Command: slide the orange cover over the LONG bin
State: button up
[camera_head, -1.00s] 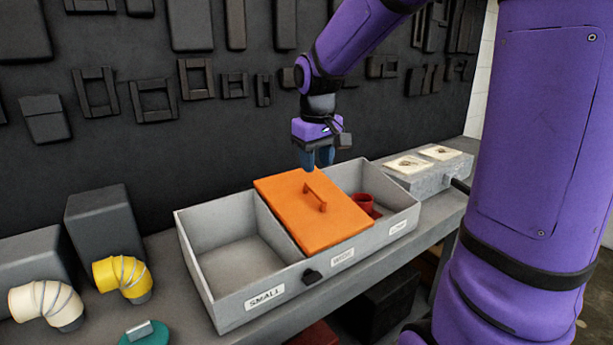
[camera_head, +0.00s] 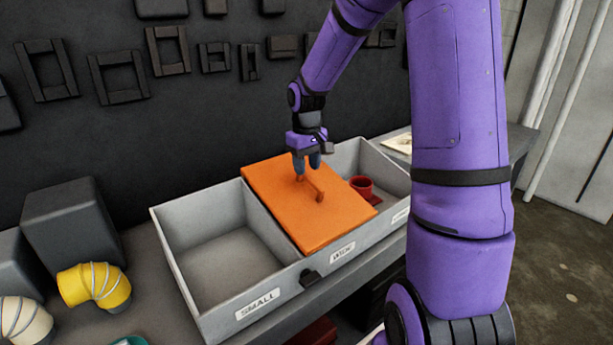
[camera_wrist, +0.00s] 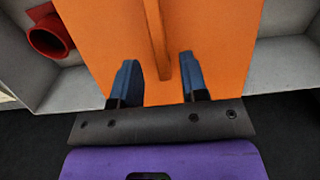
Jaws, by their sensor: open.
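The orange cover (camera_head: 300,222) lies over the middle compartment of a grey three-part bin (camera_head: 226,312). Its bar handle (camera_head: 315,190) stands on top; it also shows in the wrist view (camera_wrist: 157,40). My gripper (camera_head: 306,168) is open, fingers down, at the far end of the handle. In the wrist view, the handle's near end lies between the two fingertips (camera_wrist: 158,72); I cannot tell whether they touch. The left compartment (camera_head: 228,262) is labelled SMALL and looks empty. The right compartment is uncovered, its label small and unreadable, partly hidden by my arm.
A red round cup-like piece (camera_head: 361,186) sits in the right compartment; it also shows in the wrist view (camera_wrist: 48,38). A yellow elbow duct (camera_head: 94,286) and a cream one (camera_head: 24,320) lie left of the bin. A dark wall with hung frames stands behind.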

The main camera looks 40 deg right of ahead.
aim_at(307, 174)
jog(key=shift+f, duration=1.85)
jog(key=shift+c, duration=0.4)
grip_shut()
